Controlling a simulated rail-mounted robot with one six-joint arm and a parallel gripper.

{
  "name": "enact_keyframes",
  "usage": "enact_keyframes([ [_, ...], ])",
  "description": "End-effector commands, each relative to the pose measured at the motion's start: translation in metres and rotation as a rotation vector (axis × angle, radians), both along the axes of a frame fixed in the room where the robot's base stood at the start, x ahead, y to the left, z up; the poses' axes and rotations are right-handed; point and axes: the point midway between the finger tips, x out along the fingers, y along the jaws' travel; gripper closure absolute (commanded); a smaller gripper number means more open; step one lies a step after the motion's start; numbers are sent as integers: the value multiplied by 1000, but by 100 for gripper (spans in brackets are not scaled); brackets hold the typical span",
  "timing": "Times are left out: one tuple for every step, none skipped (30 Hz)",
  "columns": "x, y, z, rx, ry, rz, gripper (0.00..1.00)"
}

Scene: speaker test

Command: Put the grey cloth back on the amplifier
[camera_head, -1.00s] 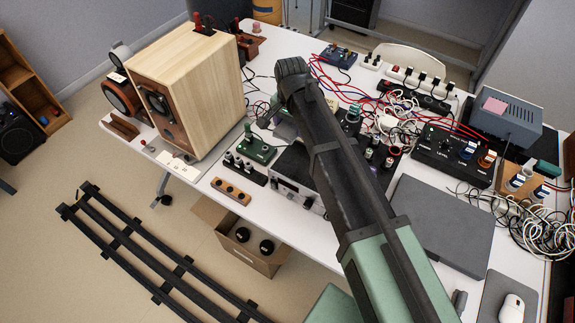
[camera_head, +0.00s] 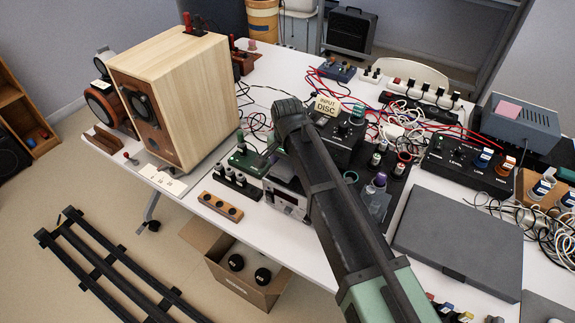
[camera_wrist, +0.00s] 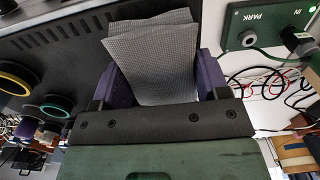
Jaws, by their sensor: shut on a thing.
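My gripper (camera_wrist: 158,82) is shut on the grey cloth (camera_wrist: 150,55), a folded, finely checked piece held between its two purple fingers in the wrist view. A black slotted top (camera_wrist: 75,35) lies beyond and to the left of the cloth. I cannot tell whether the cloth touches it. In the head view, a silver-fronted unit (camera_head: 287,203), which looks like the amplifier, stands near the table's front edge. My arm crosses in front of it and hides much of its top. The cloth and fingertips are not clear in that view.
A green PARK panel (camera_wrist: 265,25) with plugs and cables is close on the right in the wrist view. A wooden speaker (camera_head: 180,95) stands left. A black box with an INPUT DISC card (camera_head: 327,105), ringed cups and loose cables crowd the right. A grey flat case (camera_head: 460,245) lies front right.

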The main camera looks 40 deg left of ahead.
Motion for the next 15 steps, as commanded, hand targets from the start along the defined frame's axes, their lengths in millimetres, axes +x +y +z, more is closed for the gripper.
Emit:
enact_keyframes([
  [0,0,-3,0,0,0,51],
  [0,0,-4,0,0,0,51],
  [0,0,-3,0,0,0,27],
  [0,0,-2,0,0,0,22],
  [0,0,-2,0,0,0,18],
  [0,0,-2,0,0,0,12],
  [0,0,-2,0,0,0,7],
  [0,0,-2,0,0,0,6],
  [0,0,-2,0,0,0,6],
  [0,0,-2,0,0,0,6],
  [0,0,-2,0,0,0,6],
  [0,0,-2,0,0,0,6],
  [0,0,-2,0,0,0,6],
  [0,0,-2,0,0,0,6],
  [0,0,-2,0,0,0,6],
])
